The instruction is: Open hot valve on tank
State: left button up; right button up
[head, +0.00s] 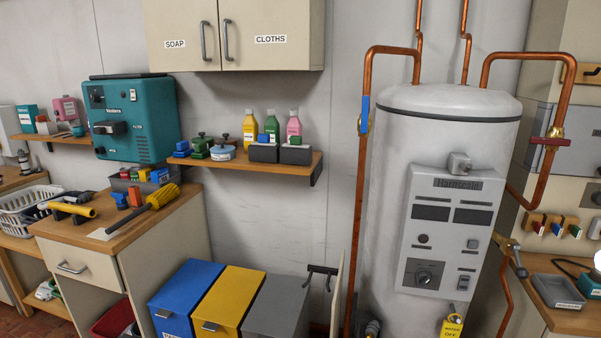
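The tank (387,190) is a tall white-grey cylinder right of centre in the head view, with a grey control panel (447,230) on its front. A copper pipe (560,100) comes over its right side. On that pipe sits a valve with a red handle (549,141), which lies across the pipe. On the left copper pipe (358,210) a valve with a blue handle (365,113) has its handle lying along the pipe. Neither of my grippers shows in the head view.
Blue, yellow and grey bins (275,305) stand left of the tank. A shelf with bottles (250,165) hangs above them. A workbench with tools (110,235) is at left. A counter with a grey tray (557,291) stands right of the tank. A brass tap (505,245) is near it.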

aim_at(558, 141)
jog(key=z, duration=1.4)
jog(key=i+j, duration=0.25)
jog(key=j, duration=0.15)
jog(key=i+j, duration=0.2)
jog(key=j, duration=0.2)
jog(key=i+j, duration=0.25)
jog(key=j, duration=0.15)
jog(key=z, duration=1.35)
